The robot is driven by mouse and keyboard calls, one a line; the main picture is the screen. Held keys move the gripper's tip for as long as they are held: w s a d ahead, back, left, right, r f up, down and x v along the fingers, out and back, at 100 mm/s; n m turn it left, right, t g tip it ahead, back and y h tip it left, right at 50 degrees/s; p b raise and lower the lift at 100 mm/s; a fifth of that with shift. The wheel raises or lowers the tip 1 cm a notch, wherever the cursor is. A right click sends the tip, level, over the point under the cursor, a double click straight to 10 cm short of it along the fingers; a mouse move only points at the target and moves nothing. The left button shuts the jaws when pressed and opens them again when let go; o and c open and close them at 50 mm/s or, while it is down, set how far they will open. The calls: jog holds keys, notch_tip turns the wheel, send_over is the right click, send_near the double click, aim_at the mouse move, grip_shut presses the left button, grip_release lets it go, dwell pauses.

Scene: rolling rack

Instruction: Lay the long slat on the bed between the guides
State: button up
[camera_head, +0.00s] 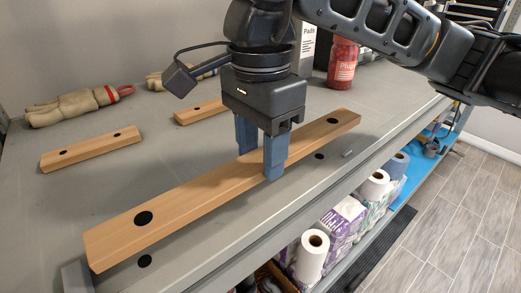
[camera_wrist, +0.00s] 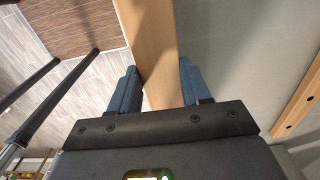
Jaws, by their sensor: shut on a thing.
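The long wooden slat (camera_head: 200,194) runs diagonally across the front of the grey top in the head view, with a black dot near each end. My gripper (camera_head: 262,160) points down and is shut on the slat near its middle, one blue finger on each side. In the wrist view the slat (camera_wrist: 150,45) passes between the two blue fingers (camera_wrist: 157,92). The slat lies over or just above the grey top (camera_head: 60,200); I cannot tell if it touches. Black dots (camera_head: 145,261) show on the grey surface beside it. I cannot clearly make out the bed or guides.
Two shorter wooden slats (camera_head: 90,148) (camera_head: 200,111) lie behind the long one.

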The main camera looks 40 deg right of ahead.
aim_at(261, 193)
jog(key=shift+f+b, duration=0.25)
jog(key=shift+b, duration=0.1)
notch_tip(261, 193, down, 3)
jog(key=b, duration=0.4)
jog(key=shift+f+b, duration=0.2)
jog(key=shift+b, duration=0.15)
jog(key=shift+f+b, duration=0.6)
jog(key=shift+b, duration=0.3)
jog(key=o, duration=1.3)
jog(key=shift+r, duration=3.95)
